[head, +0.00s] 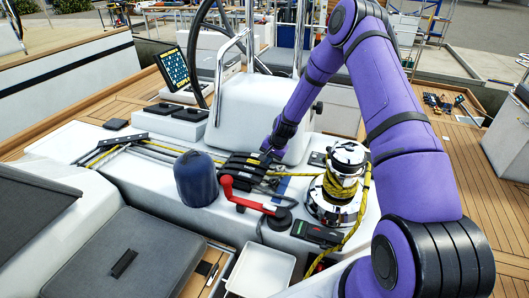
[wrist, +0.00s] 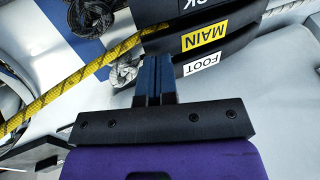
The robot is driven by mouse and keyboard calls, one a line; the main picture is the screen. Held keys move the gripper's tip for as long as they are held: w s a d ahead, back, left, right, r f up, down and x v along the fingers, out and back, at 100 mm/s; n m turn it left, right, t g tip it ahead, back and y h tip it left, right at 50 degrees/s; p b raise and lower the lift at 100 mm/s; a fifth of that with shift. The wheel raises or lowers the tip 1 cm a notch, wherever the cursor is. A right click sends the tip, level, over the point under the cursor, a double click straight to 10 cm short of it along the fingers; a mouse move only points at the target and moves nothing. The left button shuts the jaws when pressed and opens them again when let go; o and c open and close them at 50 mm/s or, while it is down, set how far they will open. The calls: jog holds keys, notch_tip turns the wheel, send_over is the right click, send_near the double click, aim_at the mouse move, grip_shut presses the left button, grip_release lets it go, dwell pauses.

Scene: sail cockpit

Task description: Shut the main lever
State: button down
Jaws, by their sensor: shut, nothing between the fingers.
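The main lever (wrist: 235,32) is a black handle with a yellow MAIN label in the wrist view. The lever marked FOOT lies beside it, nearer the camera, and another partly seen label is above. My gripper (wrist: 155,62) has its dark blue fingers shut and empty, with the tips close beside the ends of the MAIN and FOOT levers; I cannot tell if they touch. In the head view the bank of black levers (head: 245,163) sits on the white cockpit top, with my gripper (head: 268,148) at its right end. Labels are unreadable there, and lever angles are unclear.
A chrome winch (head: 347,160) with yellow rope stands right of the levers. A red winch handle (head: 243,197) and a dark blue rounded object (head: 195,178) are in front. A yellow rope (wrist: 60,90) crosses the wrist view at left. A screen (head: 173,68) and wheel stand behind.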

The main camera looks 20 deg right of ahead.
jog(key=shift+s+d+f, duration=0.15)
jog(key=shift+f, duration=0.4)
jog(key=shift+s+d+f, duration=0.1)
jog(key=shift+s+f, duration=0.05)
jog(key=shift+f, duration=0.4)
jog(key=shift+s+f, duration=0.15)
jog(key=shift+f, duration=0.05)
jog(key=shift+r, duration=0.1)
jog(key=shift+r, duration=0.3)
jog(key=s+d+r, duration=0.6)
jog(key=r, duration=0.2)
jog(key=shift+d, duration=0.2)
jog(key=shift+r, duration=0.1)
